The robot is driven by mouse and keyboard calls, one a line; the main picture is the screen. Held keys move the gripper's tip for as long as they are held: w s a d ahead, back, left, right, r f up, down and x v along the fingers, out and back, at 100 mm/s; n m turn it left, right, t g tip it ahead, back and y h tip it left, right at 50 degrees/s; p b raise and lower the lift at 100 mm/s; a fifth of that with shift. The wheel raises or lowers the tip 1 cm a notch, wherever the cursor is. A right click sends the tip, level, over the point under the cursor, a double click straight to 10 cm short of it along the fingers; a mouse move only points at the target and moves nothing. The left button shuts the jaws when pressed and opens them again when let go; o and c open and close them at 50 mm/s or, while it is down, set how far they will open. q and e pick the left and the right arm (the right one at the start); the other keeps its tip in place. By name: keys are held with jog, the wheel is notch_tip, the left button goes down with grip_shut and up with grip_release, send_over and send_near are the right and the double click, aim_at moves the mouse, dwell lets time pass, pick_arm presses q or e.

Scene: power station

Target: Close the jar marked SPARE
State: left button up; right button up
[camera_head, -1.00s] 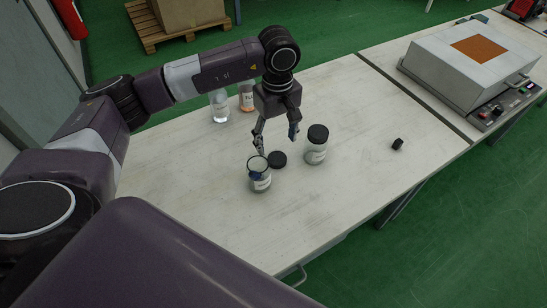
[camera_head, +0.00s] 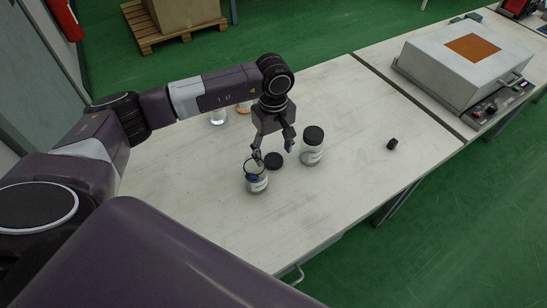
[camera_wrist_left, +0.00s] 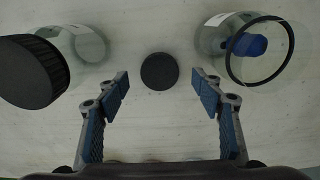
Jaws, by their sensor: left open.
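An open glass jar (camera_head: 257,183) with something blue inside stands on the white table; it also shows at the upper right of the wrist view (camera_wrist_left: 212,38). A loose round black lid (camera_head: 274,161) lies flat beside it, and shows in the middle of the wrist view (camera_wrist_left: 159,71). A second jar (camera_head: 311,155), with a black lid on, stands to the right. The jar labels are too small to read. My left gripper (camera_head: 273,152) is open and empty, pointing down over the loose lid, with a finger on either side of it (camera_wrist_left: 162,90). My right gripper is out of view.
A small black object (camera_head: 392,144) lies on the table to the right. Bottles (camera_head: 218,116) behind are partly hidden by my arm. A grey box with an orange panel (camera_head: 466,62) stands on the adjoining table. The table's front right is clear.

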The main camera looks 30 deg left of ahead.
aim_at(273, 160)
pick_arm(q)
jog(key=shift+f, duration=1.25)
jog(key=shift+c, duration=0.5)
jog(key=c, duration=0.8)
